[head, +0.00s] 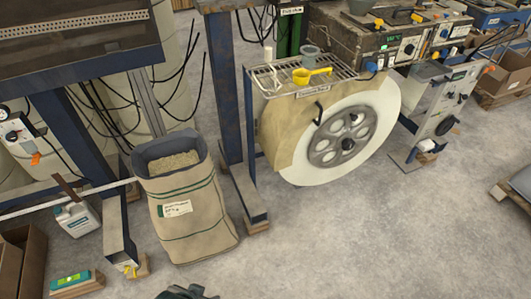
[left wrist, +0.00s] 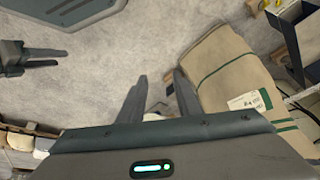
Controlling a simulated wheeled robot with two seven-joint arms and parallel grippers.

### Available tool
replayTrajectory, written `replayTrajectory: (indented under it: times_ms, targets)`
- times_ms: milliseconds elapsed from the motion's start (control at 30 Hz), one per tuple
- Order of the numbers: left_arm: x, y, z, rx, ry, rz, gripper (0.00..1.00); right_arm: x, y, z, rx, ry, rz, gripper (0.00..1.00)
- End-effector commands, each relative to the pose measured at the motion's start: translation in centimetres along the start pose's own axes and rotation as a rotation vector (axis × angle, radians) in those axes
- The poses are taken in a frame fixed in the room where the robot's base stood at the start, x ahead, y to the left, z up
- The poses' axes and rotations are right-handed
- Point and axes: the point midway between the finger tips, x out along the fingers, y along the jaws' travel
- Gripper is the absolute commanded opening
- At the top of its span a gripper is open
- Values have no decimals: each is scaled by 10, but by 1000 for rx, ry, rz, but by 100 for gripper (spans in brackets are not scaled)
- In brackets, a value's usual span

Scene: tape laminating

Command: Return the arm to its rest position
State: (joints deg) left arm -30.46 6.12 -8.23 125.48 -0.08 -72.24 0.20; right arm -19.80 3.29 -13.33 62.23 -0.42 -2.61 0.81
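My left gripper (left wrist: 161,82) shows in the left wrist view with its two fingers apart and nothing between them. It hangs above the floor, beside a tan sack (left wrist: 222,60) that appears to its right. My right gripper (left wrist: 45,58) shows at the left of the same view, with two fingers visibly separate and no object between them. In the head view only a dark piece of my own arm or gripper shows at the bottom edge; I cannot tell which arm it belongs to.
The open sack of pellets (head: 190,222) stands by blue steel posts. A large reel (head: 340,140) stands under a wire shelf holding a yellow scoop (head: 311,75). A white jug (head: 77,220) and a green-topped box (head: 72,281) are at left. Floor (head: 370,235) at right is clear.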

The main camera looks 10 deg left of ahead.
Motion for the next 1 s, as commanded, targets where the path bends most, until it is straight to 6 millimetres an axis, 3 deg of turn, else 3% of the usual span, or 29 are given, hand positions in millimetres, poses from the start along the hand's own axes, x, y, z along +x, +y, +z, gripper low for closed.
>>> replayTrajectory:
  times_ms: [300, 600, 800, 1000]
  targets:
    - [114, 18, 16, 7, 99, 24, 31, 0, 0, 0, 0, 0, 0, 46]
    - [198, 38, 55, 17, 209, 50, 31, 0, 0, 0, 0, 0, 0, 46]
    - [228, 48, 83, 23, 270, 64, 31, 1, 0, -1, 0, 0, 0, 46]
    - [238, 52, 96, 25, 300, 71, 31, 1, 0, -1, 0, 1, 0, 46]
